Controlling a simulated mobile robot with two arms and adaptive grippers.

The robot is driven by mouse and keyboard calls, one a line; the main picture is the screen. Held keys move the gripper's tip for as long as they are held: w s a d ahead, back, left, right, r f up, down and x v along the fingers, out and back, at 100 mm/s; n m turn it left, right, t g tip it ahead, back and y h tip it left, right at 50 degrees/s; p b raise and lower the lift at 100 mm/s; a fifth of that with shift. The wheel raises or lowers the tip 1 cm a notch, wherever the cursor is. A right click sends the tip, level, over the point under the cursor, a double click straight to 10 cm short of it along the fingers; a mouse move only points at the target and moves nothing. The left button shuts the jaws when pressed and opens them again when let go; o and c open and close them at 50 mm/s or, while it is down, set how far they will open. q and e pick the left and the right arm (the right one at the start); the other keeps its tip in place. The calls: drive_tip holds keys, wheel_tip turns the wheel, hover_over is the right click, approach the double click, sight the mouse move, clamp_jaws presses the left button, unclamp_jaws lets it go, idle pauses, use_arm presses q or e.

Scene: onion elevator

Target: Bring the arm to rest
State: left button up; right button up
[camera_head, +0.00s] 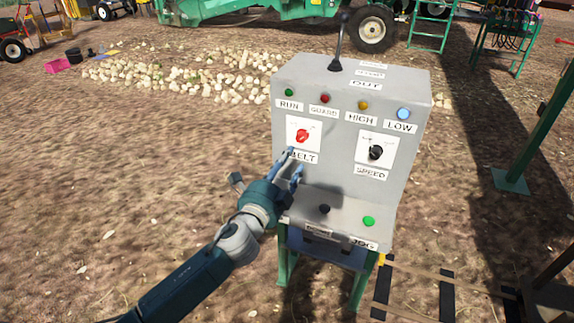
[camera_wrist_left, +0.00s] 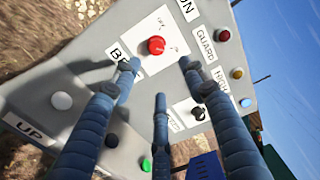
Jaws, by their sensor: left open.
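My left gripper (camera_head: 292,168) is open and empty in front of the grey control box (camera_head: 345,185), by the BELT label. In the left wrist view its blue fingers (camera_wrist_left: 160,75) are spread around the red BELT knob (camera_wrist_left: 156,45), with the knob beyond the tips; I cannot tell whether any finger touches the panel. The red knob also shows in the head view (camera_head: 302,136). The black SPEED knob (camera_head: 376,152) is to its right. My left arm reaches in from the lower left. My right gripper is not in view.
A lever (camera_head: 338,45) stands on top of the box. A green button (camera_head: 368,221) and a black button (camera_head: 324,209) sit on its lower ledge. Pale onions (camera_head: 180,78) lie on the ground behind. A green post (camera_head: 540,125) stands at right. Open ground lies left.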

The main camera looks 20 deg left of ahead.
use_arm(q)
drive_tip(key=shift+s, duration=0.25)
drive_tip(key=s+a+f+n+g+y, duration=0.1)
drive_tip(key=s+a+f+n+g, duration=0.15)
drive_tip(key=f, duration=0.95)
drive_tip(key=s+a+f+n+g, duration=0.1)
drive_tip(key=s+f+n+g, duration=0.15)
drive_tip(key=f, duration=1.05)
drive_tip(key=s+a+f+n+g, duration=0.1)
drive_tip(key=s+f+g, duration=0.1)
drive_tip(key=s+f, duration=0.45)
drive_tip(key=s+a+f+n+g, duration=0.1)
drive_tip(key=s+f+n, duration=0.15)
drive_tip(key=f, duration=0.65)
drive_tip(key=s+d+f+n+g, duration=0.1)
drive_tip(key=s+f+n+g, duration=0.1)
drive_tip(key=s+f, duration=0.7)
drive_tip(key=s+f+n+g, duration=0.25)
drive_tip(key=s+f, duration=0.45)
drive_tip(key=s, duration=0.4)
drive_tip(key=s+d+f+n+g, duration=0.1)
drive_tip(key=s+f+g, duration=0.1)
drive_tip(key=s, duration=1)
drive_tip(key=s+d+f+n+g, duration=0.2)
drive_tip(key=s+f, duration=0.3)
drive_tip(key=s, duration=0.7)
